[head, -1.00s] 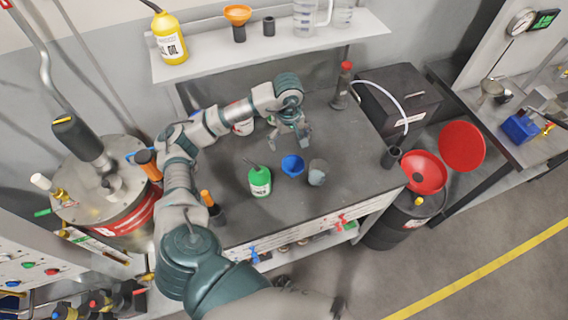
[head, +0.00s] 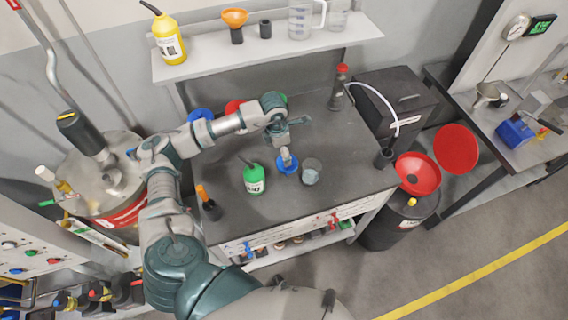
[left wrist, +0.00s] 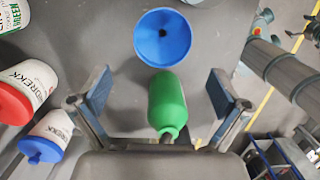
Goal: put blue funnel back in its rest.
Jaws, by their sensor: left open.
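The blue funnel (head: 287,168) is on the dark workbench, between the green bottle (head: 254,178) and a grey cup (head: 311,171). My left gripper (head: 286,156) is over the funnel in the head view and hides part of it. In the left wrist view the blue funnel (left wrist: 162,38) shows its round mouth, beyond the open, empty fingers (left wrist: 160,92). The green bottle (left wrist: 167,104) appears between the fingers there. A small empty-looking black cup (head: 265,30) stands on the shelf, beside an orange funnel (head: 234,17) in a similar black holder. My right gripper is not in view.
The shelf (head: 200,74) above the bench also holds a yellow oil can (head: 169,38) and clear jugs (head: 300,20). White containers with red (left wrist: 12,104) and blue (left wrist: 40,148) caps lie left in the wrist view.

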